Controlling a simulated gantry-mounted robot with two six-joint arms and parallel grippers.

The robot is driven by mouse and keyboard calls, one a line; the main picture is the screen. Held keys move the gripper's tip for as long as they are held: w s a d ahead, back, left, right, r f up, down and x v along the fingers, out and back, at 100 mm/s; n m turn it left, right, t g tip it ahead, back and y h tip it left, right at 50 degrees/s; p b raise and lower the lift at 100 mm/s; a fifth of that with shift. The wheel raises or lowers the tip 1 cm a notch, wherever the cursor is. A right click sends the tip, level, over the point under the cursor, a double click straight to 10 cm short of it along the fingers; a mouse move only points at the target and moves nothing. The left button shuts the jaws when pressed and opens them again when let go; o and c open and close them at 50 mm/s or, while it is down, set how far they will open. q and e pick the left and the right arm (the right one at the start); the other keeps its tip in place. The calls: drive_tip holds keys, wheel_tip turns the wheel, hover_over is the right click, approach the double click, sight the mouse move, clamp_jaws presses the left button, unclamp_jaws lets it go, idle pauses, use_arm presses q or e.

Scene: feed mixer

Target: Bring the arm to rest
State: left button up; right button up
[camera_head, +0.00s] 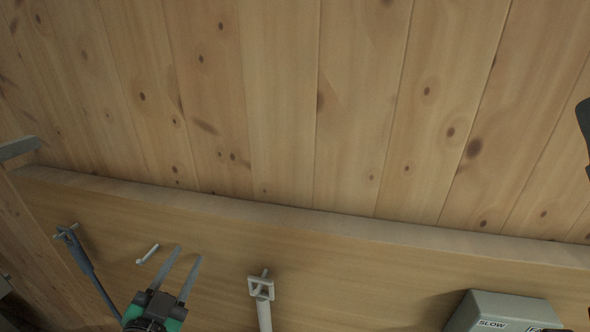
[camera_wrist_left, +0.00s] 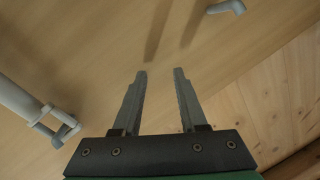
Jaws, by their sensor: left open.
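My left gripper (camera_head: 184,264) comes in at the bottom left of the head view, its two grey fingers apart. In the left wrist view the gripper (camera_wrist_left: 160,72) is open with nothing between its fingers. The fingers are over the wooden board (camera_head: 340,265), and their shadows fall on it. A small light peg or hook (camera_head: 148,254) is just left of the fingertips; it also shows at the top of the left wrist view (camera_wrist_left: 226,7). My right gripper is not clearly in view; only a dark part shows at the right edge.
A pale rod with a square bracket (camera_head: 262,289) stands right of the gripper. A dark blue-grey rod (camera_head: 88,267) is to its left. A grey box marked SLOW (camera_head: 505,308) sits at the bottom right. A plank wall (camera_head: 290,100) rises behind the board.

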use_arm(q)
drive_tip(key=s+d+r+t+h, duration=0.1)
drive_tip(key=d+r+t, duration=0.1)
drive_tip(key=r, duration=0.5)
drive_tip(key=s+d+r+t, duration=0.1)
drive_tip(key=d+r+t, duration=0.1)
drive_tip(key=r, duration=0.5)
drive_tip(key=s+d+r+n+t+h, duration=0.1)
drive_tip(key=s+r+n+t, duration=0.3)
drive_tip(key=s+r, duration=1)
wheel_tip(320, 180, up, 4)
drive_tip(key=shift+d+f+n+t+h, duration=0.15)
drive_tip(key=shift+n+t+h, duration=0.2)
drive_tip(key=shift+t, duration=0.55)
drive_tip(key=shift+o, duration=0.4)
drive_tip(key=shift+w, duration=0.1)
